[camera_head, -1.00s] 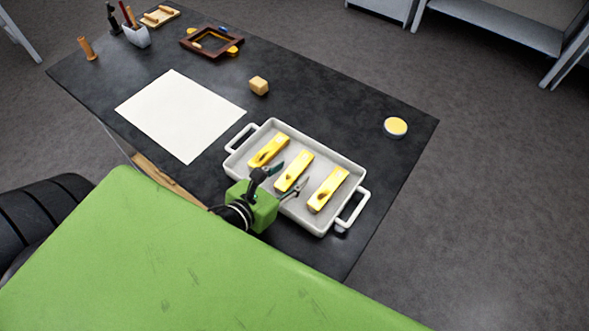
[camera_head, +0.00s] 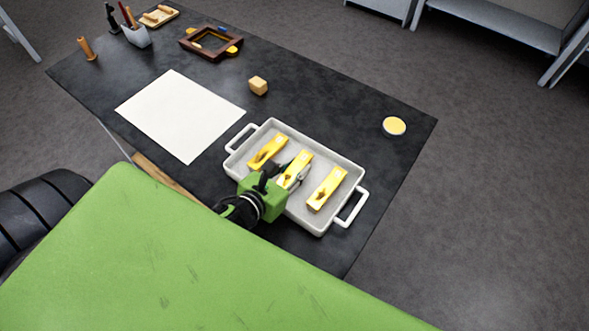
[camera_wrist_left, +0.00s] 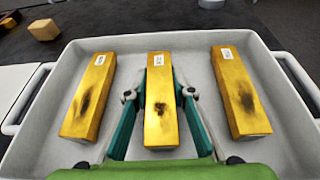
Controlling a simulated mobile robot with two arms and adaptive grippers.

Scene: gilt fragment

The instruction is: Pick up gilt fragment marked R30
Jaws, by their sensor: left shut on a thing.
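Three gilt fragments lie in a white tray (camera_head: 240,160), each with a small white tag at its far end; the markings are too small to read, so I cannot tell which is R30. The left fragment (camera_wrist_left: 90,95), middle fragment (camera_wrist_left: 160,110) and right fragment (camera_wrist_left: 240,92) all have a dark patch. My left gripper (camera_head: 286,177) is over the tray at the middle fragment (camera_head: 301,161). In the left wrist view its fingers (camera_wrist_left: 160,92) stand on both sides of the middle fragment, shut on it. The fragment still appears down in the tray. My right gripper is not in view.
The tray stands on a dark table (camera_head: 340,110) near its right end. A white sheet (camera_head: 180,115), a small tan block (camera_head: 258,86), a round yellow-topped tin (camera_head: 394,126) and a brown frame (camera_head: 211,42) lie apart from it.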

